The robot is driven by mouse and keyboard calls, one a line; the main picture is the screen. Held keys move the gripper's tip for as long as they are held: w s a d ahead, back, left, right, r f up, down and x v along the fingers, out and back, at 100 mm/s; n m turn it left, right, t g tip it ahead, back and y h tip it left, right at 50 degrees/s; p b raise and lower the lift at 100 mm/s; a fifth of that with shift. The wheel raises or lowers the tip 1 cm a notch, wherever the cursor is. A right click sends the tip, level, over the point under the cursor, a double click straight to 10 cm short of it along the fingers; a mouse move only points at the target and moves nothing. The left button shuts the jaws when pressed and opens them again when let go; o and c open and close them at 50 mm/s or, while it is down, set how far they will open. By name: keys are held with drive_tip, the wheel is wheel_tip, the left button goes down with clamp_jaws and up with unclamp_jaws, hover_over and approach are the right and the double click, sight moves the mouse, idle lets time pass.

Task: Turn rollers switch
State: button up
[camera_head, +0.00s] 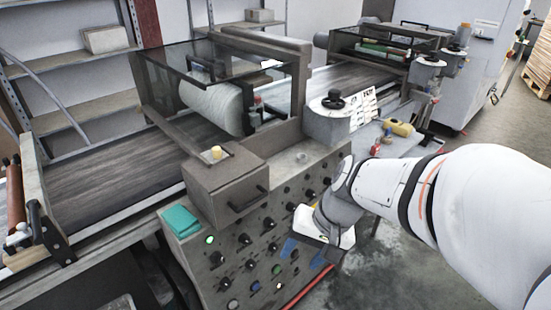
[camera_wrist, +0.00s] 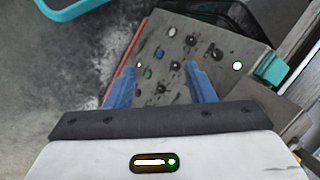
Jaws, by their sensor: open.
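The control panel (camera_head: 235,262) is a grey-brown sloped face with several black rotary switches, such as a black knob (camera_head: 245,239), plus a lit green button (camera_head: 209,240). I cannot tell which knob is the rollers switch. My gripper (camera_head: 301,250) has blue fingers and hangs just in front of the panel's right part, hiding some of it. In the wrist view my gripper (camera_wrist: 160,88) is open with nothing between its fingers. Several black knobs, such as one knob (camera_wrist: 176,68), show beyond and between the fingertips. I see no contact with any knob.
A teal block (camera_head: 181,221) lies on the panel's upper left ledge. A brown box with a handle (camera_head: 225,183) sits above the panel. The conveyor belt (camera_head: 90,180) runs behind, with a glass-covered roller (camera_head: 212,100). Bare floor (camera_head: 385,250) lies right of the panel.

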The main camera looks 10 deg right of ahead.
drive_tip(key=w+a+f+m+t+y+b, duration=0.1)
drive_tip(key=w+a+f+m+y+b, duration=0.2)
drive_tip(key=w+f+m+y, duration=0.3)
drive_tip(key=m+t+h+b, duration=0.2)
drive_tip(key=m+t+b, duration=0.2)
drive_tip(key=m+t, duration=0.65)
approach(292, 208)
drive_tip(key=w+f, duration=0.1)
drive_tip(key=w, duration=0.1)
drive_tip(key=x, duration=0.7)
drive_tip(key=shift+f+m, duration=0.25)
drive_tip(key=shift+m, duration=0.2)
drive_tip(key=c, duration=1)
